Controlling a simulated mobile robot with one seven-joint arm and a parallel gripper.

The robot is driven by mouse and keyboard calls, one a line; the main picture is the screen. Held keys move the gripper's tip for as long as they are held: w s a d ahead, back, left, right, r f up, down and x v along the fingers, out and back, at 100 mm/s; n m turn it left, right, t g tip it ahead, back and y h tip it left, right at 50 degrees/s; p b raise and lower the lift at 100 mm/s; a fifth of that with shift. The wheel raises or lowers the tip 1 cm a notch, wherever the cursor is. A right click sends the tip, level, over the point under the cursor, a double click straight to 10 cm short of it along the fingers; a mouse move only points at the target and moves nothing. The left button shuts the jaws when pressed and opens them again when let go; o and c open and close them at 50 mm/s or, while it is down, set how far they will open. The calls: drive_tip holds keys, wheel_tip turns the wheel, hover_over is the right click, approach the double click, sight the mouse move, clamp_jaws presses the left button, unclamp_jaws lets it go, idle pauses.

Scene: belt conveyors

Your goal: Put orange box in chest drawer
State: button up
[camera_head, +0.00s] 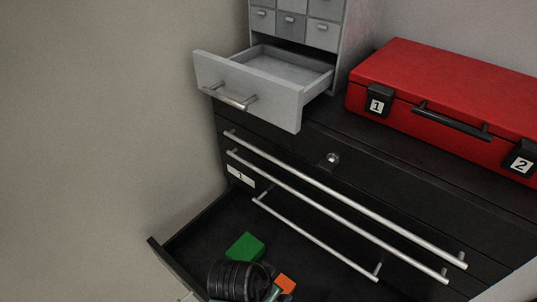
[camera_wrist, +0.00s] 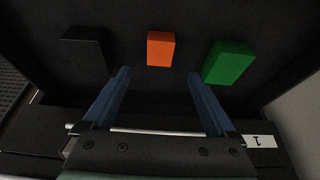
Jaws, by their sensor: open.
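The orange box (camera_head: 285,284) lies in the open black drawer (camera_head: 200,236) of the chest, partly covered by my gripper in the head view. It also shows in the wrist view (camera_wrist: 160,48), past my fingertips and roughly centred between them. My gripper (camera_wrist: 156,75) is open and empty, with its two blue fingers apart. The green box (camera_head: 245,247) lies in the same drawer, to the right of the orange box in the wrist view (camera_wrist: 229,62). A dark box (camera_wrist: 84,48) lies to the left of the orange box there.
A small grey cabinet (camera_head: 355,40) stands on the black chest, with one grey drawer (camera_head: 250,88) pulled out and empty where visible. A red case (camera_head: 450,85) with labels 1 and 2 sits beside it. Long metal handles (camera_head: 340,200) cross the chest front. A wall stands at left.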

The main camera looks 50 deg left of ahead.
drive_tip(key=shift+v, duration=1.15)
